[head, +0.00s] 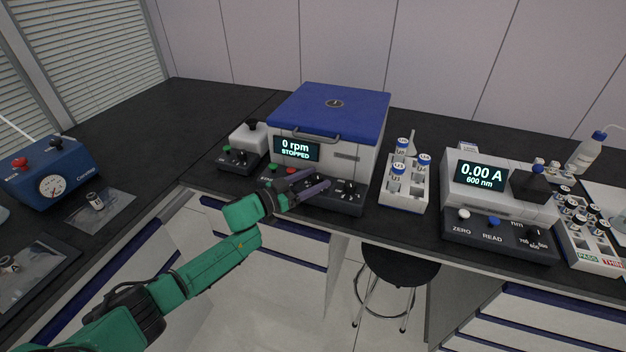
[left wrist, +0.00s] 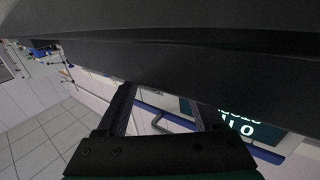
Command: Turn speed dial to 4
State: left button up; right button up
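The centrifuge (head: 335,110) has a blue lid, and its display (head: 297,149) reads 0 rpm, STOPPED. The speed dial (head: 347,188) is a dark knob with white marks at the right end of the front control panel (head: 338,205). The numbers around it are too small to read. My left gripper (head: 318,181) is in front of this panel, with its fingers pointing right, left of the dial. The fingers are apart, also in the left wrist view (left wrist: 163,98), with no object seen held between them. They hide part of the panel. My right gripper is not in view.
A small box with its own knobs (head: 243,150) stands left of the centrifuge. A white vial rack (head: 403,185) stands right of it, then a photometer (head: 500,190) reading 0.00 A. A stool (head: 400,265) is below the bench edge. The bench at the back left is clear.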

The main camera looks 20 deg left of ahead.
pick_arm(q)
jog(key=v, duration=1.4)
jog(key=shift+s+b, duration=0.25)
jog(key=shift+b, duration=0.05)
jog(key=shift+a, duration=0.15)
